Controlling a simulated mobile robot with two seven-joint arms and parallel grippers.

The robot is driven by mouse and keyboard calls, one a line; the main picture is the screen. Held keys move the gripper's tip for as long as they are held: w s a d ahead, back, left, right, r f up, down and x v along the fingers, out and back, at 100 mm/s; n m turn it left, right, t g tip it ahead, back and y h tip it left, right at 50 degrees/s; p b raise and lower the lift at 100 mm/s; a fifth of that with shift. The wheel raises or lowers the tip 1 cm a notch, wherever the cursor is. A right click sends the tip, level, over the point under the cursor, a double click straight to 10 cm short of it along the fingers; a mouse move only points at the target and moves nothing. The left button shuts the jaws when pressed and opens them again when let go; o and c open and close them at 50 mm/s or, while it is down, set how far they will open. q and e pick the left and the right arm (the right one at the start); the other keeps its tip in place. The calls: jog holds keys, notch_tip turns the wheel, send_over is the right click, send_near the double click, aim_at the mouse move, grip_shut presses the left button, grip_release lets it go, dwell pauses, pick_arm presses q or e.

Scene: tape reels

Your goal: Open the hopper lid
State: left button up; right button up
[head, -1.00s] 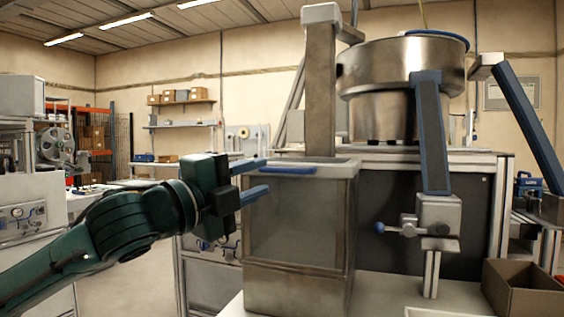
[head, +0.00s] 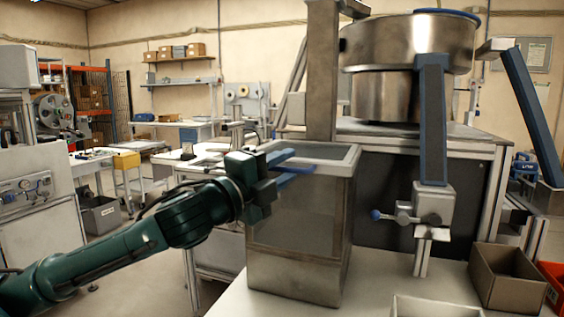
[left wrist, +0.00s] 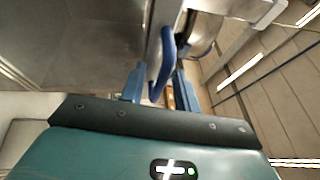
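The hopper (head: 300,235) is a tall grey see-through box on the pale table, in the middle of the head view. Its flat lid (head: 338,152) lies shut on top, with a blue handle at the front edge. My left gripper (head: 298,162) is at that handle and partly hides it in the head view. In the left wrist view the blue handle (left wrist: 167,55) reaches between the two blue fingers of my gripper (left wrist: 158,88). The fingers are apart, with gaps to the handle, so the gripper is open around it. My right gripper is not in view.
A grey post (head: 322,70) rises behind the lid. A round metal bowl feeder (head: 405,45) stands behind right, with a blue-edged chute (head: 432,120) coming down. An open brown box (head: 508,278) and a red bin (head: 553,285) are at the right.

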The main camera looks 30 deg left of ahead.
pick_arm(q)
grip_shut()
dwell(0.3)
dwell(0.3)
